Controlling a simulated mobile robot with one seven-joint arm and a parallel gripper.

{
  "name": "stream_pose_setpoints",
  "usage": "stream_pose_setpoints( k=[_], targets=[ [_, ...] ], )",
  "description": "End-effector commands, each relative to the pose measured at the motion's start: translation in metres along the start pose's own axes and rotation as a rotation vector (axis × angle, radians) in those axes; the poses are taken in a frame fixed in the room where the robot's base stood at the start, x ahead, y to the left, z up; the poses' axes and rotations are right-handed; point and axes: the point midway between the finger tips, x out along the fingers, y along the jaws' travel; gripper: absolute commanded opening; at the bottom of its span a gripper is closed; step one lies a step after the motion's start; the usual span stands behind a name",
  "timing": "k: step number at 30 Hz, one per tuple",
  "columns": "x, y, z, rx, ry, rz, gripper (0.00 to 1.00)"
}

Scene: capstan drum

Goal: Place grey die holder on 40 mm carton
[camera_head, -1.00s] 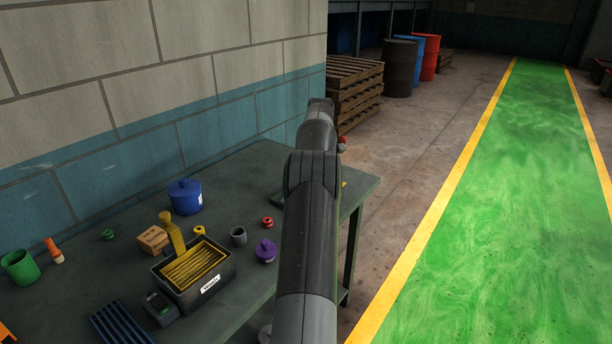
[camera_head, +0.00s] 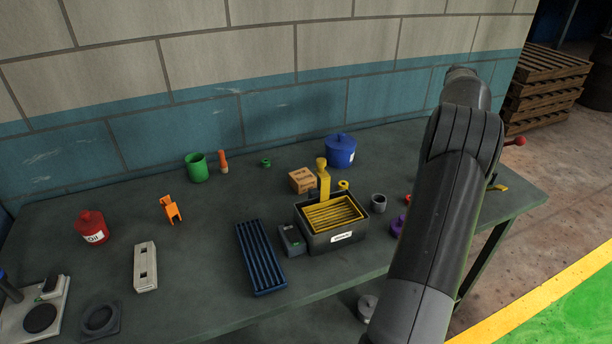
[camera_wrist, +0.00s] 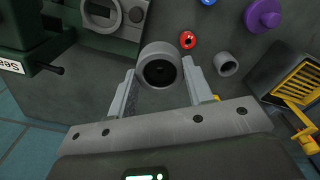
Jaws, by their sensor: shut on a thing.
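My gripper (camera_wrist: 161,72) is shut on a round grey piece with a dark hole, which I take as the grey die holder (camera_wrist: 158,51). Its open end faces the wrist camera, with one finger on each side. In the head view my arm hides the gripper and this piece. A small brown carton (camera_head: 302,180) lies on the bench in the head view, behind the black bin and in front of the blue pot. Its size marking is too small to read. The carton does not show in the wrist view, so it is apart from my gripper.
The bench (camera_head: 205,235) also holds a black bin with a yellow rack (camera_head: 335,238), blue pot (camera_head: 340,152), grey cup (camera_head: 378,201), blue ribbed tray (camera_head: 260,258) and orange clip (camera_head: 171,210). A green machine (camera_wrist: 25,35) is near my gripper. A wall (camera_head: 250,100) backs the bench.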

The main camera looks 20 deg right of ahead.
Motion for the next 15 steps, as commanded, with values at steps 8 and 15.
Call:
stream_pose_setpoints(
  k=[8,15],
  targets=[
    [-0.008,-0.077,-0.134,-0.516,0.000,0.000,0.14],
    [-0.010,-0.142,-0.205,-0.863,-0.004,0.000,0.14]
  ],
)
